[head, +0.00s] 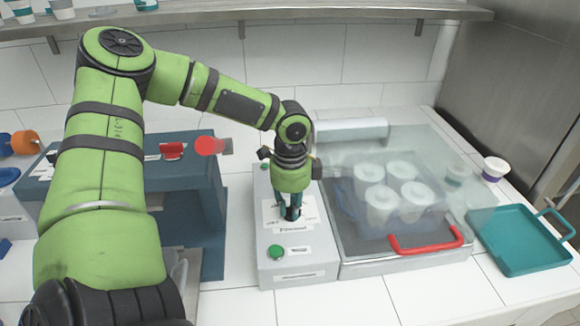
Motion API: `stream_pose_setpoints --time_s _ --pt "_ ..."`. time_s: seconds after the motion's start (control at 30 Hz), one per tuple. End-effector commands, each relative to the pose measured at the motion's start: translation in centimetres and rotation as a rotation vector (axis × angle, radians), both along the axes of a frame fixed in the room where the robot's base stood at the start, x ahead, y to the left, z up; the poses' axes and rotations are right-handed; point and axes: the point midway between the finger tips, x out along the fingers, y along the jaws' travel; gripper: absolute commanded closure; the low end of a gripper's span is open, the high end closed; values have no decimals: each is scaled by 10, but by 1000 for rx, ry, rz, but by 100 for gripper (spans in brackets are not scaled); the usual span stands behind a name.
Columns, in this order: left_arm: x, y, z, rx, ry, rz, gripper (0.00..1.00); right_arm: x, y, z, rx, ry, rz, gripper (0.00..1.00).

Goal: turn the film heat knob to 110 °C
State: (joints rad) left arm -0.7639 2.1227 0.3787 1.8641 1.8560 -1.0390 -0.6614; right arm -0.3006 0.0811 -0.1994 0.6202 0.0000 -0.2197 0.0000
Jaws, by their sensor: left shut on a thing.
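The film heat knob is hidden beneath my left gripper (292,212), so I cannot read its setting. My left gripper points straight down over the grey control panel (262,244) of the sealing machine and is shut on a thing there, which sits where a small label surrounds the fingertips. A green button (275,251) is on the same panel, nearer the front. The printing on the panel labels is too small to read. My right gripper does not show.
Right of the panel, a clear lid with a red handle (428,243) covers several white cups (381,203). A teal tray (520,240) lies further right, near a cup (495,168). A blue machine (190,205) with a red part (208,146) stands left.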

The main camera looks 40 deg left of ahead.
Motion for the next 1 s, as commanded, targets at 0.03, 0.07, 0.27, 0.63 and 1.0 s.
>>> stream_pose_setpoints --time_s 0.03,0.07,0.27,0.63,1.0 --pt "1 0 0 1 -2 44 100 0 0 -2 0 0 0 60" --pt "1 0 0 1 -2 72 100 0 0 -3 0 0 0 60" --pt "1 -1 0 0 -2 247 100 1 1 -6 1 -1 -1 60" --pt "2 -2 0 0 -2 464 100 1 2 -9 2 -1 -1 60" --pt "2 -2 0 0 -1 528 100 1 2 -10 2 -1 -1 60"
